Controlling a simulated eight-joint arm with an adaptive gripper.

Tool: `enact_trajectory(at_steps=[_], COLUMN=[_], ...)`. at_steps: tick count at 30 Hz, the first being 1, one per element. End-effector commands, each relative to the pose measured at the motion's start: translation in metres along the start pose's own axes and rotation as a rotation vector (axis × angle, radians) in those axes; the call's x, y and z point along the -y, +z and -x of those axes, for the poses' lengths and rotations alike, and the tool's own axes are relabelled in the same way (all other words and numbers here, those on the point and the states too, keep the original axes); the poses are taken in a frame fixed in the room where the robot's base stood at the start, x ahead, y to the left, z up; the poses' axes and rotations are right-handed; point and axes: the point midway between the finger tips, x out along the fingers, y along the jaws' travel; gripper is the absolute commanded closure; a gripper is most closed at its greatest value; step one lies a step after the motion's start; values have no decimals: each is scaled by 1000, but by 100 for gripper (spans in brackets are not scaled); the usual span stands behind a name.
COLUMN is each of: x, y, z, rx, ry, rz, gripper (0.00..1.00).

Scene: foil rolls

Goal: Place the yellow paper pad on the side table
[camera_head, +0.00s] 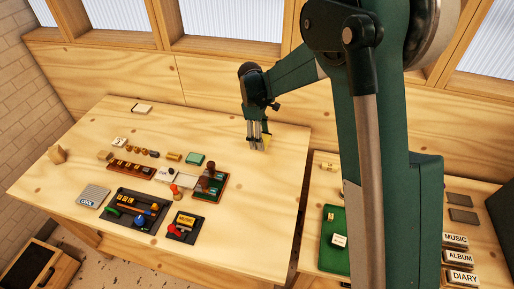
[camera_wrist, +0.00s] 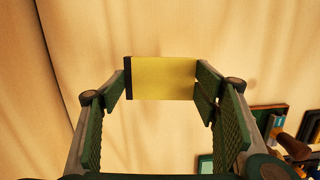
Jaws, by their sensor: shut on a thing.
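The yellow paper pad (camera_wrist: 163,79) is a yellow rectangle with a dark strip along its left edge in the wrist view. My gripper (camera_wrist: 163,85) is shut on it, with green ribbed fingers at its left and right sides. In the head view my gripper (camera_head: 258,145) points down over the right part of the large wooden table (camera_head: 240,235), and a little yellow of the pad (camera_head: 266,140) shows by the fingertips. The side table (camera_head: 305,245) is the lower wooden surface to the right, partly hidden behind my arm.
On the large table are stamps, trays, a green box (camera_head: 195,159) and a grey COOL pad (camera_head: 91,196). The side table holds a green tray (camera_head: 334,262), a small yellow block (camera_head: 328,167), dark pads (camera_head: 463,215) and labelled blocks (camera_head: 456,241). A gap separates the tables.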

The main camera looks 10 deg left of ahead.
Motion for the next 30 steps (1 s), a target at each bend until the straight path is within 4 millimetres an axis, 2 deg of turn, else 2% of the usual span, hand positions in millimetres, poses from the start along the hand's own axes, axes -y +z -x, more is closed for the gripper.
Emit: enact_trajectory(at_steps=[3,6,20,30], x=[0,0,0,0], y=[-3,-4,-5,-10], z=[-17,-26,-32,-63], rx=[0,0,0,0], ry=[0,0,0,0], rz=[0,0,0,0], gripper=[52,52,52,52])
